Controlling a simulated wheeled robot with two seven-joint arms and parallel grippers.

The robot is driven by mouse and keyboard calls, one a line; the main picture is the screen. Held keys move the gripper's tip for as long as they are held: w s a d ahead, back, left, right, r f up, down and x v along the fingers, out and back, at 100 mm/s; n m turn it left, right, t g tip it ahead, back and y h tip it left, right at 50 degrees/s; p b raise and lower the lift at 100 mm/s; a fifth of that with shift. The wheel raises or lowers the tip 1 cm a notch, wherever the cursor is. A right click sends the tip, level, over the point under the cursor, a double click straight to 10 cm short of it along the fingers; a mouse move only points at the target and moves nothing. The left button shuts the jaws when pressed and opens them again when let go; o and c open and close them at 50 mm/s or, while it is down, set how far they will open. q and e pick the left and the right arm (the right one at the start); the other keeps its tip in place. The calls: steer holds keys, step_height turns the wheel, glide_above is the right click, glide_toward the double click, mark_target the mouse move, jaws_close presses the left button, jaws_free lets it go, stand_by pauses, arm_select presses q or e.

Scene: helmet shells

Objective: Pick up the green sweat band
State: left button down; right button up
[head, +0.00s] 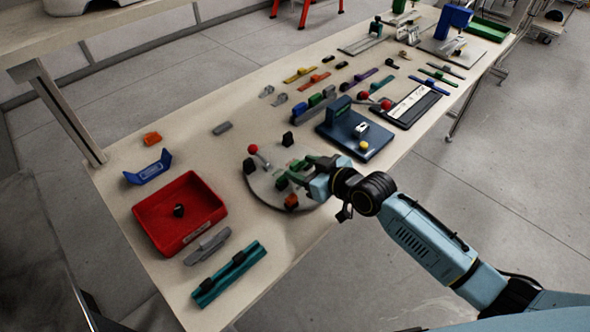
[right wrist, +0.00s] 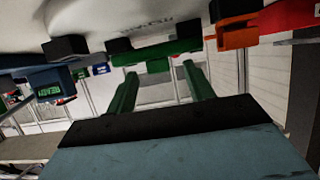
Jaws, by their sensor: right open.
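A green piece with a small raised block (head: 282,183), which may be the green sweat band, is on the round grey plate (head: 258,186) near the table's front edge. In the right wrist view, a long green piece (right wrist: 155,50) shows ahead of my fingers, roughly between them, apart from the tips. My right gripper (head: 303,170) is over the plate; in the wrist view it (right wrist: 162,78) is open and empty. Its green fingers make the edges of the piece hard to tell in the head view. Another thin green strip (head: 437,75) lies at the far right. My left gripper is not in view.
A red tray (head: 170,225) and teal rail (head: 228,275) lie left. Coloured strips lie farther back.

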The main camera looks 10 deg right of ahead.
mark_target(296, 163)
steer(key=b+x, duration=0.1)
steer(key=x, duration=0.3)
steer(key=shift+w+a, duration=0.15)
steer(key=shift+w, duration=0.2)
steer(key=shift+w+a+f, duration=0.1)
steer(key=shift+w, duration=0.1)
steer(key=c, duration=0.5)
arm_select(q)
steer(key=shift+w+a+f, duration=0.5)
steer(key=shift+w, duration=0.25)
arm_select(e)
steer(key=c, duration=0.5)
steer(key=shift+c, duration=0.2)
